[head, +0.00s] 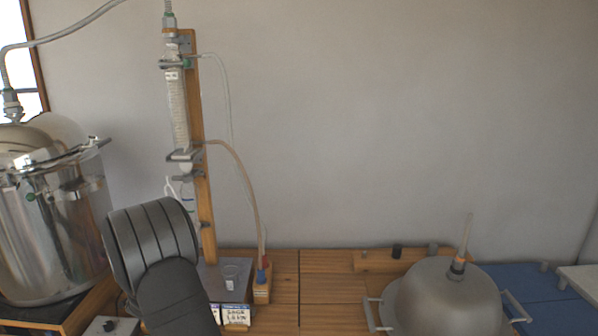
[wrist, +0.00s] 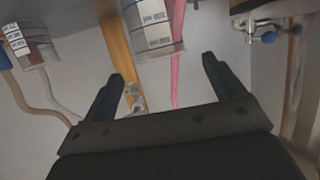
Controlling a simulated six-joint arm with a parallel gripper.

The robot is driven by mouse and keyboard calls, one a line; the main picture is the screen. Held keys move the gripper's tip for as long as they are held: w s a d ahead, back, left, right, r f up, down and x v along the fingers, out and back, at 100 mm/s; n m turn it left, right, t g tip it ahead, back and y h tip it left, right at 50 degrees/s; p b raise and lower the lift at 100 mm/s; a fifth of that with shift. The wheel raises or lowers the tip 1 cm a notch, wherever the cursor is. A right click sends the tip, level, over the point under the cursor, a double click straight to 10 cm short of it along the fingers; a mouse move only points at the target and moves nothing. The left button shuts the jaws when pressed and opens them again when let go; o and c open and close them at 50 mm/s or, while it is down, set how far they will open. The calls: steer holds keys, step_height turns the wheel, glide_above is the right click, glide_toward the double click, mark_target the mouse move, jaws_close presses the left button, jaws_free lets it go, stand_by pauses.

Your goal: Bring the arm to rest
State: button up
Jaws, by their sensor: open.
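My gripper (wrist: 160,80) shows in the wrist view with its two dark fingers spread wide apart and nothing held between them. In the head view only a dark rounded part of my arm (head: 152,245) shows at lower left, in front of the distiller stand; the gripper's fingers are hidden there. In the wrist view a clear vessel with a printed label (wrist: 153,28) is beyond the fingertips, apart from them. A second labelled clear vessel (wrist: 33,48) is at upper left.
A steel still pot (head: 50,220) stands at left. A glass condenser (head: 177,105) is clamped to a wooden post (head: 200,160), with hoses. A grey domed lid (head: 445,300) is at right. A blue mat (head: 540,300) lies beyond.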

steer(key=x, duration=0.8)
steer(key=shift+w+f, duration=0.1)
steer(key=shift+f, duration=0.05)
steer(key=s+f+v, duration=0.1)
steer(key=f+v, duration=0.1)
steer(key=v, duration=1.6)
steer(key=s+d+f, duration=0.3)
steer(key=s+d, duration=0.5)
steer(key=d, duration=0.2)
steer(key=w+a, duration=0.2)
steer(key=w, duration=1.1)
steer(key=shift+a+r, duration=0.2)
steer(key=shift+a, duration=0.2)
